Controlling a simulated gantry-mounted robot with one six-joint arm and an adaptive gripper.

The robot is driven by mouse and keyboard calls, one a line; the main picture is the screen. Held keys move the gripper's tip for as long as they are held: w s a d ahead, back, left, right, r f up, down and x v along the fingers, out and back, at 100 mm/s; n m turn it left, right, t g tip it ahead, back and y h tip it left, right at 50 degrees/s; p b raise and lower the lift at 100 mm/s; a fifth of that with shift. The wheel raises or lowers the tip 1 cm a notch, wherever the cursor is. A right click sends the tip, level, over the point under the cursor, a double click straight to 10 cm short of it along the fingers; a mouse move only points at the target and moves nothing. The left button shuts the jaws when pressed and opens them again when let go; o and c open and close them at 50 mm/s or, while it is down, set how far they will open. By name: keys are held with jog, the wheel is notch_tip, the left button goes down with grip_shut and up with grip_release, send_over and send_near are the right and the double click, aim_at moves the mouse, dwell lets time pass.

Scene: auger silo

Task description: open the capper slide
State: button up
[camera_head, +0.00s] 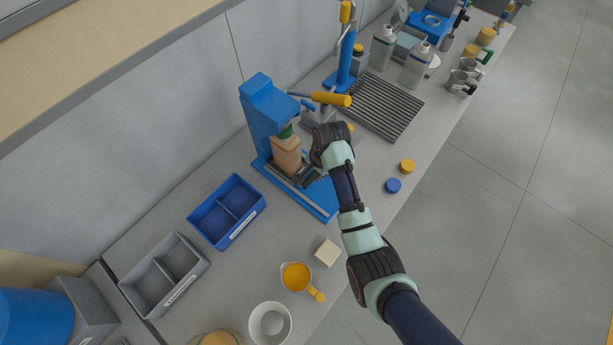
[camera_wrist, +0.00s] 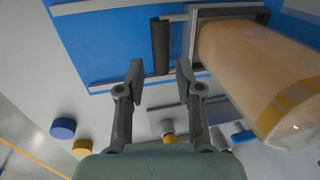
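The capper is a blue press (camera_head: 268,105) on a blue base plate (camera_head: 318,203) with grey rails. A tan bottle with a green top (camera_head: 287,152) stands in it, below the press head. In the wrist view the bottle (camera_wrist: 255,65) sits in a grey square holder (camera_wrist: 198,32), which looks like part of the slide. A dark handle bar (camera_wrist: 160,48) sticks out beside the holder. My gripper (camera_wrist: 160,82) is open and empty, its fingertips apart on either side of the bar's line. Whether they reach around the bar is unclear. In the head view my wrist hides part of the slide.
A yellow press lever (camera_head: 331,99) reaches out above my wrist. A blue cap (camera_head: 393,185) and a yellow cap (camera_head: 407,166) lie right of it. A blue divided bin (camera_head: 227,211) stands left of the capper. A drain grate (camera_head: 380,105) lies behind.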

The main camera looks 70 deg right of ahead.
aim_at(310, 179)
jog(key=f, duration=0.3)
jog(key=w+f+b, duration=0.1)
jog(key=f, duration=0.2)
jog(key=shift+w+d+f+b, duration=0.15)
jog(key=shift+f+b, duration=0.15)
grip_shut()
